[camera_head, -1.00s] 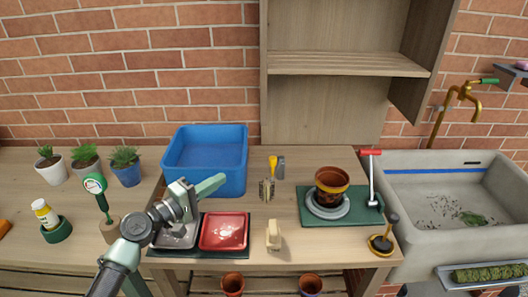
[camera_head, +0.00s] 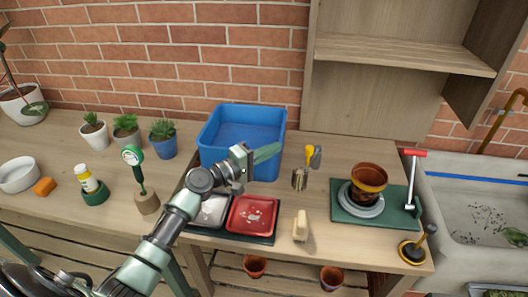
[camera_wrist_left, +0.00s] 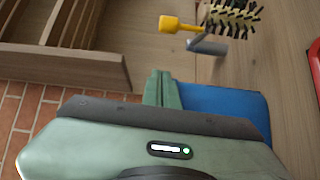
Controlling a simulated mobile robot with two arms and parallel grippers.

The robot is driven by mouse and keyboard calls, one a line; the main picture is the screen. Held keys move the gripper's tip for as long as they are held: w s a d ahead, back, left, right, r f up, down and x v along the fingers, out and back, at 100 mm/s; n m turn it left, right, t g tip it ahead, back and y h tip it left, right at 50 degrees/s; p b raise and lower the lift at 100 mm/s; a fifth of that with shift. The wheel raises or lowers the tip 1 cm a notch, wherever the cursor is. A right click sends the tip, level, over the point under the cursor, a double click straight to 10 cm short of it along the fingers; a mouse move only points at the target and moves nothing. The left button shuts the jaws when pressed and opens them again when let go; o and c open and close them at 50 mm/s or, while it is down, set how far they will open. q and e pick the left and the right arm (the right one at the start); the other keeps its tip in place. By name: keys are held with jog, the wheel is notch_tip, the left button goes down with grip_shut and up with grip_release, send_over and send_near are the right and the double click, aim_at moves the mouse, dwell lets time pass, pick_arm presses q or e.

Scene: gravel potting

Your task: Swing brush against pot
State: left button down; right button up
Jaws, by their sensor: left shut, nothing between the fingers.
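A bristly holder or brush head (camera_head: 299,178), with a yellow handle (camera_head: 310,153) and a grey handle (camera_head: 317,157), is left of the mat. The bristles (camera_wrist_left: 232,18) also show in the left wrist view. A cream, brush-like block (camera_head: 300,226) stands near the front edge; which item is the brush is unclear. My left gripper (camera_head: 268,152) is shut and empty, in front of the blue bin, touching none of these.
A blue bin (camera_head: 218,158) stands behind my left gripper. A red tray (camera_head: 235,218) and a grey tray lie below it. A red-handled tool (camera_head: 415,153) and a sink (camera_head: 470,165) are at right.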

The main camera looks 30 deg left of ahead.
pick_arm(q)
jog(key=w+d+p, duration=0.2)
jog(key=w+d, duration=0.1)
jog(key=d, duration=0.3)
jog(key=shift+f, duration=0.15)
jog(key=shift+w, duration=0.1)
jog(key=shift+p, duration=0.35)
